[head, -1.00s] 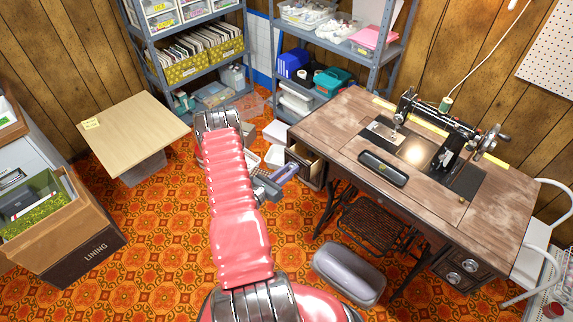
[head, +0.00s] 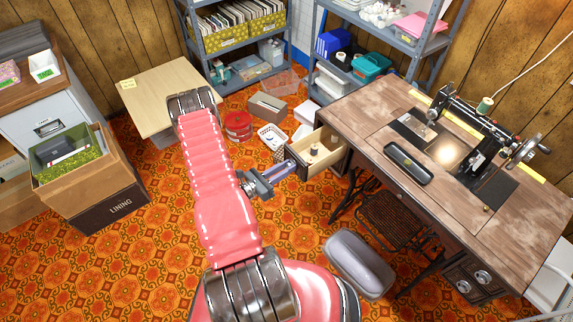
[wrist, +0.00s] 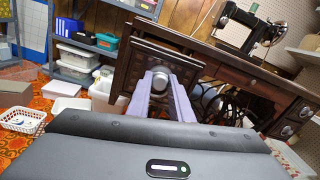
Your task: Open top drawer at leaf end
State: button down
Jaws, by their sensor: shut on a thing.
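The top drawer (head: 311,158) at the left end of the sewing table (head: 345,110) is pulled well out, and small items lie inside it. In the wrist view its dark front panel (wrist: 133,72) faces me, with a round metal knob (wrist: 160,80) near its middle. My gripper (head: 290,167) is at the drawer front in the head view. In the wrist view its two purple fingers (wrist: 161,88) are shut on the knob. The knob is partly hidden between the fingertips.
A grey padded stool (head: 358,264) stands on the floor near the treadle (head: 385,220). A white basket (head: 272,137), a red tin (head: 238,124) and a box (head: 267,106) lie behind the drawer. Patterned floor is clear in front of it.

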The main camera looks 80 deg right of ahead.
jog(key=shift+w, duration=0.25)
jog(key=c, duration=1.8)
grip_release()
jog(key=shift+s, duration=0.1)
jog(key=shift+c, duration=0.2)
jog(key=shift+a, duration=0.1)
jog(key=v, duration=1.3)
jog(key=shift+w+a, duration=0.15)
jog(key=shift+w, duration=0.2)
